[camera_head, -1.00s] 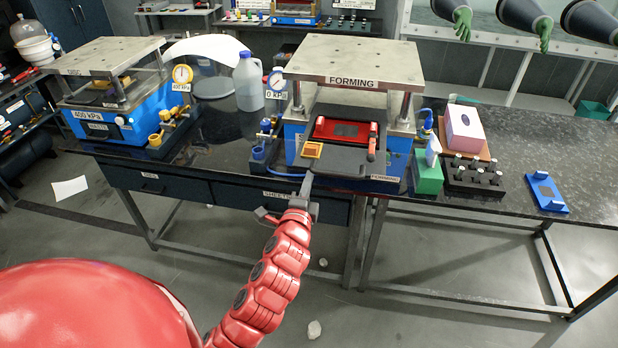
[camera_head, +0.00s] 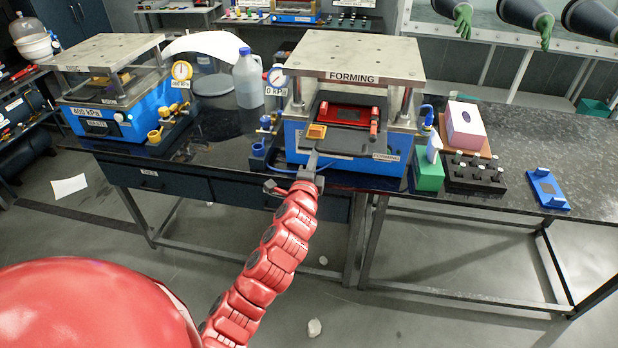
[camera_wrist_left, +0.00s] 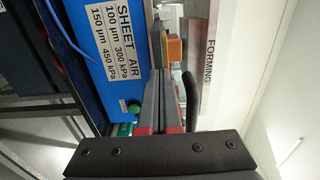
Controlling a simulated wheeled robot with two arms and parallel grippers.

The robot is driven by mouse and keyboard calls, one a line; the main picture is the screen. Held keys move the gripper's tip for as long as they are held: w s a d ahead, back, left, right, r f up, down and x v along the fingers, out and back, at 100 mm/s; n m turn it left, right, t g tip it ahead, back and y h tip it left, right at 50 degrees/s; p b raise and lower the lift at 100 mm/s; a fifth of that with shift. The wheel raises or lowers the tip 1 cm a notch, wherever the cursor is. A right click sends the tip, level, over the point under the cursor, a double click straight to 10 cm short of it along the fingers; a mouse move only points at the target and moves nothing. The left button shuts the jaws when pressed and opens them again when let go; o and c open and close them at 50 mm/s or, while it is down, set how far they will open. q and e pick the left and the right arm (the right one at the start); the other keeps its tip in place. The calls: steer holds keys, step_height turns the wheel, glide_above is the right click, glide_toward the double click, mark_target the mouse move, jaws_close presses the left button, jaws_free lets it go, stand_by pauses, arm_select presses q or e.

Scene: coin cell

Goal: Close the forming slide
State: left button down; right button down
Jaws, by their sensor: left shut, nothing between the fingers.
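The forming press (camera_head: 360,62) stands on the black bench, a blue base under a metal top plate labelled FORMING. Its dark slide (camera_head: 352,142) sticks out partway at the front, carrying a red frame (camera_head: 345,114) and a small orange block (camera_head: 317,131). My left gripper (camera_head: 312,165) is shut and empty, its tips at the front left edge of the slide, just below the orange block. Whether they touch it is unclear. In the left wrist view the shut fingers (camera_wrist_left: 160,100) point toward the orange block (camera_wrist_left: 174,50) beside the blue base (camera_wrist_left: 100,40). My right gripper is not in view.
A gauge reading 0 kPa (camera_head: 277,78) and a valve stand left of the press. A green box (camera_head: 428,172), a black rack (camera_head: 474,176) and a pink box (camera_head: 465,126) stand at its right. A second press (camera_head: 105,100) is at the left.

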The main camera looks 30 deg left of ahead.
arm_select(q)
steer(key=x, duration=1.1)
steer(key=shift+w+a+f, duration=0.1)
steer(key=shift+w, duration=0.1)
steer(key=shift+x, duration=0.8)
steer(key=shift+f, duration=0.1)
